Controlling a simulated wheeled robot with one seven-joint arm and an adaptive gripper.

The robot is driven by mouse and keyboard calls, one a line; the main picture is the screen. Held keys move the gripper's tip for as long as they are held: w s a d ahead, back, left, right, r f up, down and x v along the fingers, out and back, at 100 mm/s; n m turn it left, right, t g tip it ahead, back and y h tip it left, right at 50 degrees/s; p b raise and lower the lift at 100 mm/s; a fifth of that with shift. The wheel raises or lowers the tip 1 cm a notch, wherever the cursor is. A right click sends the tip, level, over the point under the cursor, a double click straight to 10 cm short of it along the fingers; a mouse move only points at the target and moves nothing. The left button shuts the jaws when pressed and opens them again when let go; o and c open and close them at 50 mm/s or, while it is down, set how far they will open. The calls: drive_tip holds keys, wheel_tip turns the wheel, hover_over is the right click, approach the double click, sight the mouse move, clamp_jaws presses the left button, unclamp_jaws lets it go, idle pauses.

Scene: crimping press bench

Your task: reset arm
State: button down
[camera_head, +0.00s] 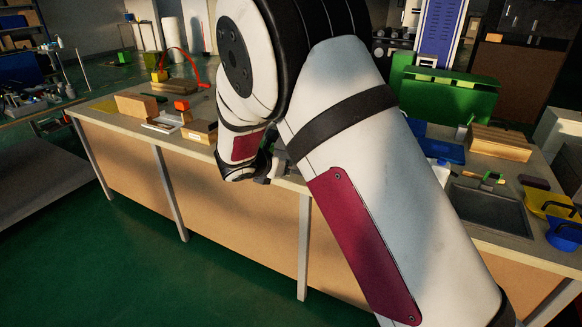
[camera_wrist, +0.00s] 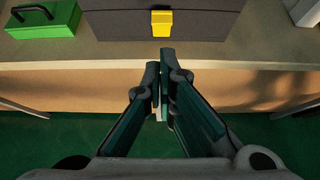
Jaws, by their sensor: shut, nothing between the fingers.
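My gripper (camera_wrist: 160,75) is shut and empty in the wrist view, its fingertips together in front of the bench's near edge. In the head view my arm is folded across the middle of the picture, and the gripper end shows only partly, beside the bench edge. The bench (camera_head: 140,152) runs across the head view with a light top and tan front panel. My arm hides the middle of the bench top.
In the wrist view a dark grey case (camera_wrist: 215,20) with a yellow latch (camera_wrist: 162,22) and a green box (camera_wrist: 48,25) stand on the bench. Green floor in front is clear.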

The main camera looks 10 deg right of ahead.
drive_tip(key=shift+s+a+r, duration=0.15)
drive_tip(key=shift+s+r, duration=0.1)
drive_tip(key=shift+s, duration=0.05)
